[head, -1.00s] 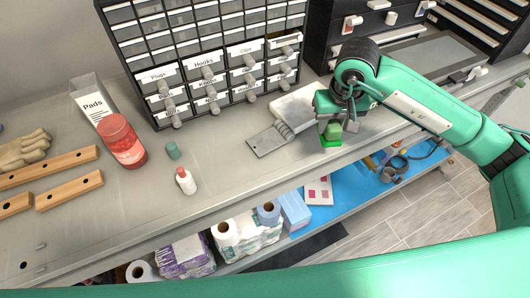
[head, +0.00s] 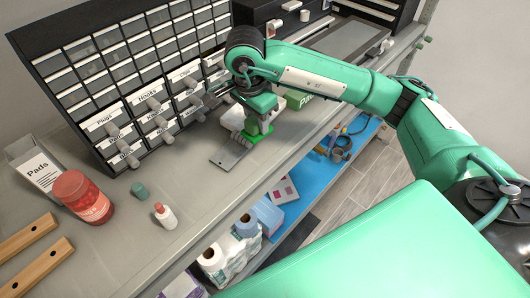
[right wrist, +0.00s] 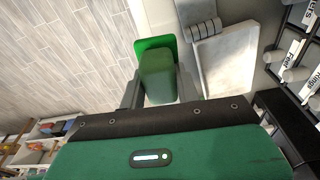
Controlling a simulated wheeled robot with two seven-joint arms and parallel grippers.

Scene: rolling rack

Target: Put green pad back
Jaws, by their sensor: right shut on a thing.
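My right gripper (head: 258,128) is shut on the green pad (head: 257,139), just above the bench near its front edge. In the right wrist view the pad (right wrist: 158,77) shows as a darker green block with a bright green plate at its far end, between the fingers. A white box labelled "Pads" (head: 37,167) stands open at the far left of the bench. A partly hidden box with a green label starting "Pa" (head: 306,97) shows behind my right arm. My left gripper is not in view.
A drawer cabinet (head: 120,75) stands along the back. A red jar (head: 83,198), a green cap (head: 139,190) and a small white bottle (head: 165,215) stand left. Bench between bottle and scraper is clear.

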